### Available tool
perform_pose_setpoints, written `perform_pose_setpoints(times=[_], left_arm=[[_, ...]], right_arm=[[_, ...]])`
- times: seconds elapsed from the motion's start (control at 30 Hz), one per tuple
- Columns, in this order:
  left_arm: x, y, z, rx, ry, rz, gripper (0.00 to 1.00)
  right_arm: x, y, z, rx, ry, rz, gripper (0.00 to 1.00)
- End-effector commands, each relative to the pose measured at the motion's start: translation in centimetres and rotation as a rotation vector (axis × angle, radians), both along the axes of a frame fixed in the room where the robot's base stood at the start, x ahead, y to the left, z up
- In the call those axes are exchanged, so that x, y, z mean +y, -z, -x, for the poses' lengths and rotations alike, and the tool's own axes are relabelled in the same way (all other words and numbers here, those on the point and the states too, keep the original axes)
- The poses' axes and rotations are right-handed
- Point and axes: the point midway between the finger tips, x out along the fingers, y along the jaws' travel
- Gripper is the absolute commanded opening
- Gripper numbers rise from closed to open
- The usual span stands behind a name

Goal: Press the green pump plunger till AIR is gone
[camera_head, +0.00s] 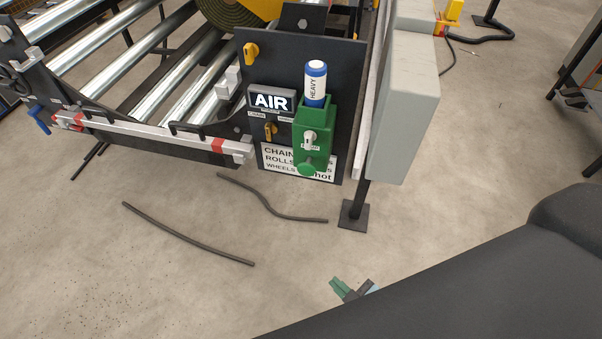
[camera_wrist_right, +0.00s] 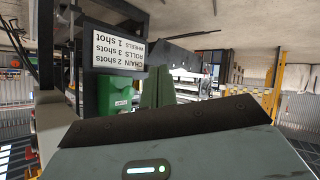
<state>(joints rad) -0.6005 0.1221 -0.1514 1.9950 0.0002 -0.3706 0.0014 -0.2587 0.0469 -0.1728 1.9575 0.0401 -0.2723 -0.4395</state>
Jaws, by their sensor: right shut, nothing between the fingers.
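The green pump (camera_head: 313,135) is mounted on a dark panel, with a blue-capped bottle labelled HEAVY (camera_head: 316,86) standing in its top. Its round green plunger knob (camera_head: 307,168) sticks out at the bottom. The AIR display (camera_head: 271,101), left of the pump, shows white letters. My right gripper (camera_head: 351,287) is shut and empty, low in the head view, well below the pump and apart from it. In the right wrist view, which is upside down, the green pump (camera_wrist_right: 117,92) is left of the gripper fingers (camera_wrist_right: 159,87). My left gripper is not in view.
A sign (camera_head: 298,163) listing chain, rolls and wheels sits behind the pump's lower end. A grey box (camera_head: 404,115) on a post stands to the right. Steel rollers (camera_head: 115,55) lie left.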

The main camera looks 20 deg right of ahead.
Motion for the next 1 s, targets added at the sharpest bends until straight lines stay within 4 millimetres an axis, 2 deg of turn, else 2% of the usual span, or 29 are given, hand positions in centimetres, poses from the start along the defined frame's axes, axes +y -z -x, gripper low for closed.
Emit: perform_pose_setpoints(times=[0.03, 0.07, 0.3, 0.5, 0.7, 1.0], left_arm=[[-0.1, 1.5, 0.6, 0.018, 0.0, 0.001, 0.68], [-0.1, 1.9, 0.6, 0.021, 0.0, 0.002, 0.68], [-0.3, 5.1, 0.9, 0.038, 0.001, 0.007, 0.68], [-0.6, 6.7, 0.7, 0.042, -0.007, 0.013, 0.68], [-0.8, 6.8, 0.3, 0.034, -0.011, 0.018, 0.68], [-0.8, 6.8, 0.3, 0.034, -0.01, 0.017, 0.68]], right_arm=[[0.5, 0.8, -1.8, -0.042, -0.021, 0.028, 0.0], [0.7, 0.7, -2.9, -0.074, -0.035, 0.05, 0.0], [2.5, -1.8, -11.5, -0.335, -0.117, 0.235, 0.0], [3.4, -4.6, -16.0, -0.492, -0.142, 0.356, 0.0], [3.8, -6.0, -17.6, -0.555, -0.149, 0.41, 0.0], [3.8, -6.2, -17.7, -0.559, -0.149, 0.413, 0.0]])
